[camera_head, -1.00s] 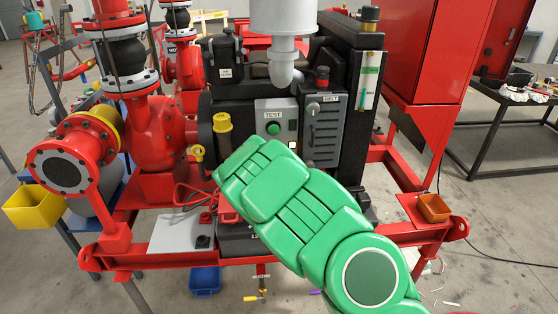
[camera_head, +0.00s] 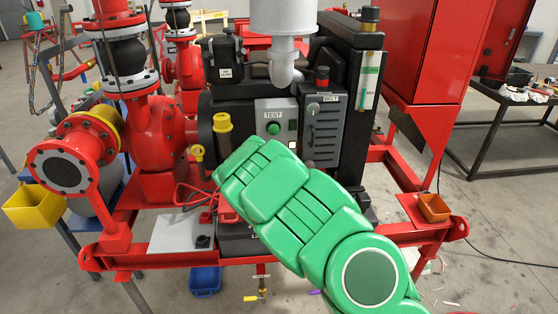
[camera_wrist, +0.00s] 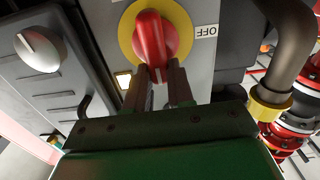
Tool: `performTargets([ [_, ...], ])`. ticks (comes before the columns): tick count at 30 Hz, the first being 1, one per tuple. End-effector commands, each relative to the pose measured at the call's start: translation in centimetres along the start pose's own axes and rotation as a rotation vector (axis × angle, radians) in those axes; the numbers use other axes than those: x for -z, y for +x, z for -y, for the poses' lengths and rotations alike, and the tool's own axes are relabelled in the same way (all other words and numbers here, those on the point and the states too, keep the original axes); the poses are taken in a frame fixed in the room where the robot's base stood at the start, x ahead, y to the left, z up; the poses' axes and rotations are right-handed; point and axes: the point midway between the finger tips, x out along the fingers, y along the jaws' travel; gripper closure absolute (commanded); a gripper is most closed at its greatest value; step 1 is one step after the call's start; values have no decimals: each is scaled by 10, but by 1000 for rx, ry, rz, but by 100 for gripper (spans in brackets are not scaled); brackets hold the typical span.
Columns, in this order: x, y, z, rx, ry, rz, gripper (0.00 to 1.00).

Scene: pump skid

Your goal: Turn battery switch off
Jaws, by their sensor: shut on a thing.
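The battery switch is a red handle (camera_wrist: 152,38) on a yellow round plate (camera_wrist: 184,38) in the wrist view. An upside-down OFF label (camera_wrist: 206,31) is to the right of the plate. The handle's narrow end points down in the picture, toward my gripper. My gripper (camera_wrist: 158,76) has its two dark fingers on either side of that end and is shut on it. In the head view my green arm reaches to the panel, and the switch and my gripper are hidden behind it.
A grey box with a knob (camera_wrist: 38,48) stands left of the switch in the wrist view. A dark pipe with a yellow collar (camera_wrist: 270,106) is on the right. In the head view a TEST panel (camera_head: 275,113) is just above my arm.

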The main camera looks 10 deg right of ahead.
Motion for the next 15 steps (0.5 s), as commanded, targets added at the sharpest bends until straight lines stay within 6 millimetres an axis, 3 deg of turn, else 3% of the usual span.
performTargets([
  [15,0,1,10,0,-363,-6,100],
])
